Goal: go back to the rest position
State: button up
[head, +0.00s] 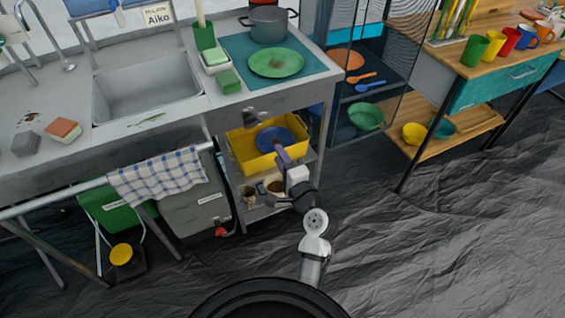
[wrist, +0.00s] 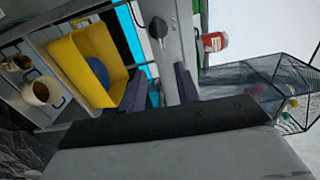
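My gripper (head: 281,157) is in front of the open shelf under the counter, by the front of the yellow bin (head: 243,157). In the wrist view its two purple fingers (wrist: 160,90) stand apart with nothing between them. A blue round dish (head: 268,140) lies in the yellow bin; bin (wrist: 72,58) and dish (wrist: 97,72) also show in the wrist view. My arm reaches forward from my base, and the gripper hides part of the dish and bin in the head view.
Below the bin, a mug with brown contents (head: 275,187) stands on the lower shelf. The counter (head: 225,108) overhangs the shelf. A grey bin (head: 195,200) with a checked towel (head: 160,178) above is on the left. The dark floor (head: 430,240) on the right is clear.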

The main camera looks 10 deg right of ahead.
jog(key=shift+s+d, duration=0.1)
jog(key=shift+s, duration=0.3)
